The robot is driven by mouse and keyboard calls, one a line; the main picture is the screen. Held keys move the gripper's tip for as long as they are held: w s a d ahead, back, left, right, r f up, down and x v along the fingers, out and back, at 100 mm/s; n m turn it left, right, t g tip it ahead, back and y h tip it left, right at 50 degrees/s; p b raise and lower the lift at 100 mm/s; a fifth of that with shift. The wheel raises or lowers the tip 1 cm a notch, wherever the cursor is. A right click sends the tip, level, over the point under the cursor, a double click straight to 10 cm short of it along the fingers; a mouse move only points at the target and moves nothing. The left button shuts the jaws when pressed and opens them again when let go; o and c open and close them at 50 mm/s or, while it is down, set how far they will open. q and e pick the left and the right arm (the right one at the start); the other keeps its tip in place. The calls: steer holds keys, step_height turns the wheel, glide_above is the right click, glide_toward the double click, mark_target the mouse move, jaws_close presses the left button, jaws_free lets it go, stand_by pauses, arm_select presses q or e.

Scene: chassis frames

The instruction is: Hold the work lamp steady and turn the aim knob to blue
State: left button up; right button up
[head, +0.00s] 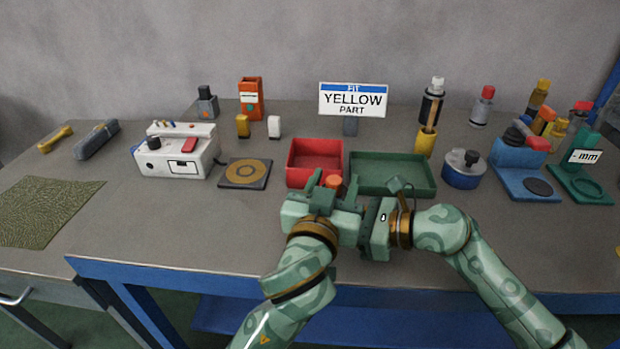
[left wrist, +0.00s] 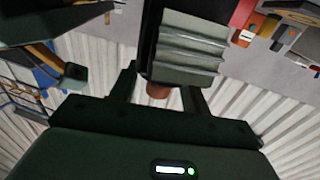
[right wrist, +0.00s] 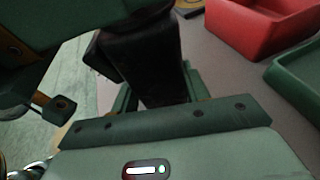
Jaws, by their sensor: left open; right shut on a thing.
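The work lamp is mostly hidden behind my grippers in the head view. Its grey ribbed housing (left wrist: 187,47) and black body fill the upper middle of the left wrist view. A small orange-red aim knob (head: 333,181) shows at my left gripper (head: 325,187). The knob also shows in the left wrist view (left wrist: 158,91), between the two fingers. The left fingers are open, one each side of it, with gaps visible. My right gripper (right wrist: 152,97) is shut on the lamp's black body (right wrist: 145,62). Any colour marks around the knob are hidden.
A red tray (head: 315,182) and a green tray (head: 392,191) lie just behind the grippers. A white box (head: 176,168) and a dark plate with a ring (head: 246,187) are left. A blue round tin (head: 463,180) is right.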

arm_select(q)
steer(key=shift+h, duration=0.3)
steer(key=m+h, duration=0.1)
steer(key=h, duration=0.1)
steer(key=m+g+h, duration=0.1)
steer(key=m+h, duration=0.1)
steer(key=shift+r+g, duration=0.1)
steer(key=shift+g, duration=0.2)
steer(key=m+g+h, duration=0.4)
steer(key=h, duration=0.1)
steer(key=shift+w+m+h, duration=0.15)
steer(key=shift+m+h, duration=0.15)
steer(key=m+g+h, duration=0.3)
steer(key=g, duration=0.2)
steer(key=shift+m, duration=0.4)
steer(key=m+g, duration=0.1)
steer(key=g, duration=0.2)
steer(key=m+g+h, duration=0.1)
steer(key=m+g, duration=0.1)
steer(key=shift+m+g, duration=0.3)
steer(key=shift+g, duration=0.1)
steer(key=s+a+n+t+y, duration=0.1)
steer(key=a+n+t, duration=0.4)
steer(key=a, duration=1.1)
steer(key=s+a+n+t+y, duration=0.1)
steer(key=a+n+t, duration=0.4)
steer(key=a, duration=1.2)
steer(key=shift+s+a+r+t+y, duration=0.15)
steer(key=shift+s+r+t+y, duration=0.2)
steer(key=shift+s+t, duration=0.35)
